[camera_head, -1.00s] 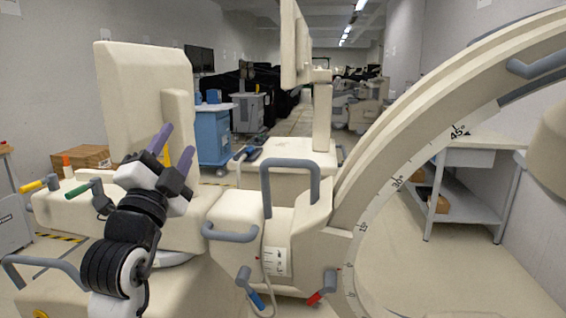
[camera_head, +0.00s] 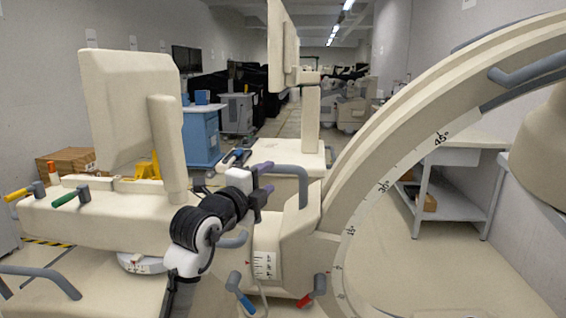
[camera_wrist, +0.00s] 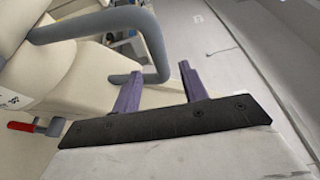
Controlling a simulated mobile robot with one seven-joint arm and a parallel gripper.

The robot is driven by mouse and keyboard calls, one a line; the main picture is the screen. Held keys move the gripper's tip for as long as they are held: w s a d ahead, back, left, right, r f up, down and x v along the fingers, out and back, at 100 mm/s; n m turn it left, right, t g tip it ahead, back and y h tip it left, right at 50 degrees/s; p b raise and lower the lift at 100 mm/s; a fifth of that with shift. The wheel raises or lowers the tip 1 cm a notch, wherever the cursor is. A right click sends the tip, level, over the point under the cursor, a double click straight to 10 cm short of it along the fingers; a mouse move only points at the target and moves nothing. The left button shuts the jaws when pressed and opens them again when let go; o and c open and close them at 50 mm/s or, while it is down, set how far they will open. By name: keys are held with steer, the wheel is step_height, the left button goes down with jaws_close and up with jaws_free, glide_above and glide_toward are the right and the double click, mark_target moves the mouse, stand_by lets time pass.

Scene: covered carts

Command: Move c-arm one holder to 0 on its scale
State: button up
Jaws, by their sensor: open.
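The c-arm holder (camera_head: 300,235) is a cream block at the foot of the large curved C-arm (camera_head: 400,130). A grey loop handle (camera_head: 303,190) rises from it and also shows in the wrist view (camera_wrist: 152,55). The arc carries a degree scale (camera_head: 384,186) with marks such as 15, 30 and 45. A small white scale plate (camera_head: 264,264) with a red pointer sits on the holder's front; its numbers are too small to read. My gripper (camera_head: 266,178) is open beside the handle's left part. In the wrist view the handle's bend appears between the purple fingers (camera_wrist: 162,90), with contact unclear.
Blue-tipped (camera_head: 245,302) and red-tipped (camera_head: 307,299) levers stand below the holder. A cream monitor (camera_head: 125,110) stands at left above a body with yellow and green handles. A grey table (camera_head: 455,200) is behind the arc. Open floor shows at right.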

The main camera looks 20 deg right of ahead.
mark_target(277, 171)
steer(key=shift+p+x, duration=1.35)
steer(key=shift+x, duration=2.85)
jaws_close()
